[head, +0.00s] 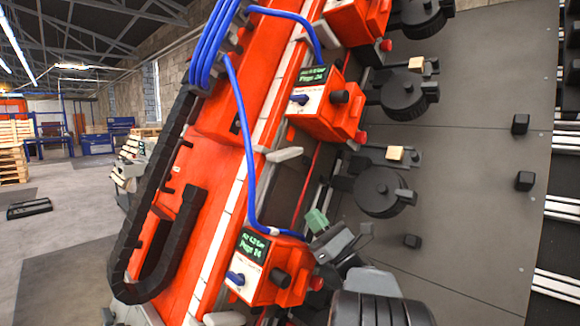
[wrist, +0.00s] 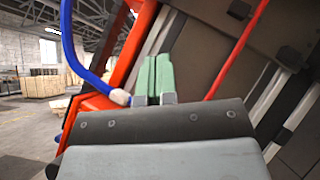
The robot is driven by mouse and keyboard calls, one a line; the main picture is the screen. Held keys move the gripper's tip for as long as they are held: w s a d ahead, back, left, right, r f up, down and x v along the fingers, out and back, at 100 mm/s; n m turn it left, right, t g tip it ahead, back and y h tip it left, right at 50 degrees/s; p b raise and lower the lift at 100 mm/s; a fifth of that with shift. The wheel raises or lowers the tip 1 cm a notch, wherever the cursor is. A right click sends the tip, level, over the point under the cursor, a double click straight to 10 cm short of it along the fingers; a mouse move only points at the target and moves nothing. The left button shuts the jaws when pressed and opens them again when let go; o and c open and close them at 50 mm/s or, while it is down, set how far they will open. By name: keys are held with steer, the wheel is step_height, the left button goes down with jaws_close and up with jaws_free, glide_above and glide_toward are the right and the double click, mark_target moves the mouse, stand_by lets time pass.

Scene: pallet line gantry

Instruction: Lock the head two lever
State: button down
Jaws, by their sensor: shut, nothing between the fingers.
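Several orange print heads sit along a slanted orange beam in the head view: a near one (head: 272,272), a middle one (head: 325,106) and a top one partly cut off. The near and middle ones each carry a small green-text screen, a blue knob and a black knob. A pale grey lever (head: 285,154) sticks out beside the beam between these two heads; I cannot tell which head is head two. My gripper (head: 317,220), with green fingers, is just above the near head's right corner. In the wrist view its fingers (wrist: 153,78) are together and empty.
Blue hoses (head: 240,130) run down to the heads; one (wrist: 72,40) passes left of my fingers in the wrist view. Black rollers (head: 381,192) and a grey panel (head: 480,150) lie to the right. A black cable chain (head: 126,245) is at left, with open floor beyond.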

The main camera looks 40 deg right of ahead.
mark_target(285, 154)
steer(key=s+r+p+x, duration=0.2)
steer(key=p+x, duration=0.2)
steer(key=x, duration=0.9)
steer(key=shift+s+f+m+h+b, duration=0.15)
steer(key=shift+m+h+b, duration=0.3)
steer(key=shift+b, duration=0.8)
